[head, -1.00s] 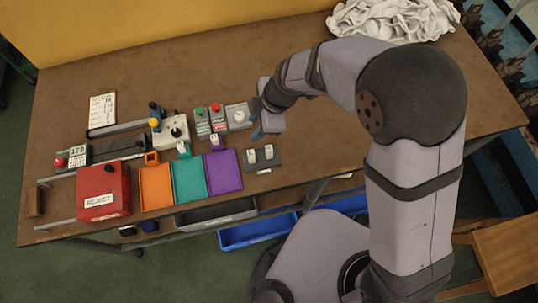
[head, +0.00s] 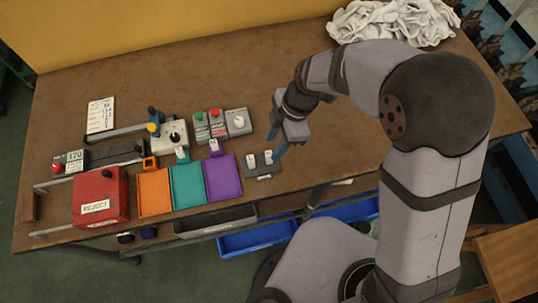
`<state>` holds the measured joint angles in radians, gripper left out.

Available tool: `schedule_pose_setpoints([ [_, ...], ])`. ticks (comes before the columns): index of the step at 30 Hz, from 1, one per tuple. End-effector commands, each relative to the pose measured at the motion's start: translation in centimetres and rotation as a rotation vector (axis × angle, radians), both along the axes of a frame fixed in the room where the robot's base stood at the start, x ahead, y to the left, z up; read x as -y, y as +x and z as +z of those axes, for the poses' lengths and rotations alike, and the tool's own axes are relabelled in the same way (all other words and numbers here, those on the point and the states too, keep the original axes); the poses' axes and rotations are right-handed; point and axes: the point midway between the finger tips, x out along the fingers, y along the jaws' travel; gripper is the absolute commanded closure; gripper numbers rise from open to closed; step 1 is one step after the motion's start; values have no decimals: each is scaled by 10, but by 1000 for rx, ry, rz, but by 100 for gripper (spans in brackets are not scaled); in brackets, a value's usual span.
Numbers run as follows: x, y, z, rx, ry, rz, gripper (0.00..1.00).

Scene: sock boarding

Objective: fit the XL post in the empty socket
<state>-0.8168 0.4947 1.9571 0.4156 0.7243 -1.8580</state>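A dark rack (head: 264,171) near the front edge of the table holds two small white posts, a left one (head: 251,160) and a right one (head: 268,157). Their markings are too small to read, so I cannot tell which is the XL post. An orange socket block (head: 151,163) behind the orange tray shows a dark opening and no post. The teal socket block (head: 182,156) and the purple socket block (head: 215,149) each carry a white post. My gripper (head: 278,139) has its blue fingers apart, just behind and right of the rack. Nothing shows between them.
Orange (head: 154,193), teal (head: 188,187) and purple (head: 223,178) trays lie left of the rack. A red REJECT box (head: 101,193) stands at the left. Control boxes (head: 219,124) stand behind the trays. White cloth (head: 390,22) is heaped at the back right. The table's middle back is clear.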

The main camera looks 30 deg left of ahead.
Motion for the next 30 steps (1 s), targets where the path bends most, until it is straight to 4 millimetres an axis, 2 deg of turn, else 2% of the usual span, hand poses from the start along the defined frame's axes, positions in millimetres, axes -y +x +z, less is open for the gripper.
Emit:
schedule_pose_setpoints([
  [12,-6,-10,-40,-3,-3,0,62],
  [23,-7,-11,-47,0,0,0,62],
  [28,-7,-11,-47,0,0,0,100],
  [30,-7,-11,-47,0,0,0,100],
])
